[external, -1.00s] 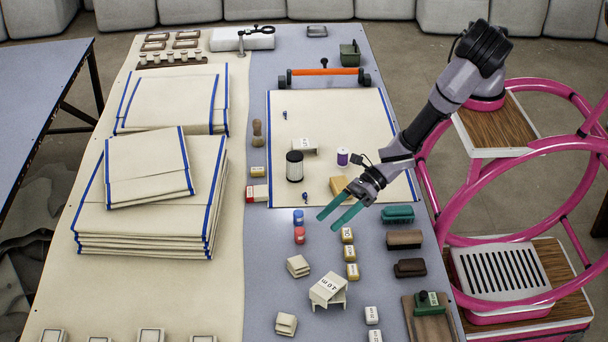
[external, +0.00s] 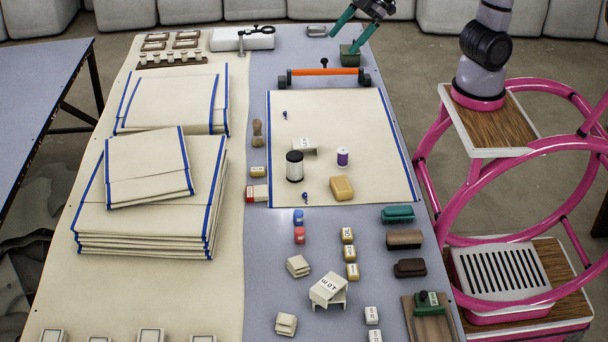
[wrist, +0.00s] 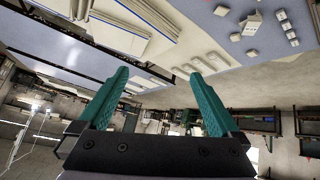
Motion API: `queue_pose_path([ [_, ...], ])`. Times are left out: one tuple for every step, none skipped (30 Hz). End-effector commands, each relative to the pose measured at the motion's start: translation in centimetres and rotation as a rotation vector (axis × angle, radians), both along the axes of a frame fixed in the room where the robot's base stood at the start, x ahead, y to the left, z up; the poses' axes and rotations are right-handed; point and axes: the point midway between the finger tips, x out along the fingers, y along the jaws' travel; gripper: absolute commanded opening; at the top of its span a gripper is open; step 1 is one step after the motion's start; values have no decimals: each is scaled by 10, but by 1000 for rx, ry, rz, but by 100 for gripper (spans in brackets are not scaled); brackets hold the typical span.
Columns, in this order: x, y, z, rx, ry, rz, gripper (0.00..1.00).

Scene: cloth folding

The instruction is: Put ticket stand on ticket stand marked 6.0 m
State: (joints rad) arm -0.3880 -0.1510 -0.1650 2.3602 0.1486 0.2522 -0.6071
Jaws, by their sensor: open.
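A small white ticket stand (external: 304,146) with a dark mark too small to read stands on the blue-edged cloth. A larger white stand (external: 327,289) near the front has a tilted top whose print looks like "10 M"; white legs show under it. It may also be the pale block in the wrist view (wrist: 251,23). I cannot make out a 6.0 m mark. My gripper (external: 343,43), with two teal fingers, is open and empty at the table's far end, away from both stands. In the wrist view my gripper (wrist: 160,76) has nothing between its fingers.
A black-and-white cylinder (external: 294,166), purple spool (external: 343,157) and yellow block (external: 341,188) lie on the cloth. An orange-handled bar (external: 325,72) lies along its far edge. A green box (external: 350,56) is close to my fingers. Folded cloth stacks (external: 150,235) fill the left.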

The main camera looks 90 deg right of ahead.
Motion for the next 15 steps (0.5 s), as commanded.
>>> queue_pose_path([
  [-18,-15,17,65,19,-75,99],
  [-30,-22,24,100,36,-120,99],
  [-45,-30,32,147,59,-178,99],
  [-57,-36,38,182,74,-223,99],
  [-69,-41,43,216,92,-267,99],
  [-85,-48,50,259,112,-324,99],
  [-97,-52,54,290,128,-370,99],
  [-109,-56,57,319,142,-412,99],
  [-124,-61,61,355,159,-465,99],
  [-135,-63,64,381,171,-505,99],
  [-145,-66,65,402,182,-539,99],
  [-157,-68,67,428,195,-583,99],
  [-165,-69,68,446,203,-613,99],
  [-171,-70,68,463,212,-640,99],
  [-179,-72,69,479,220,-669,99],
])
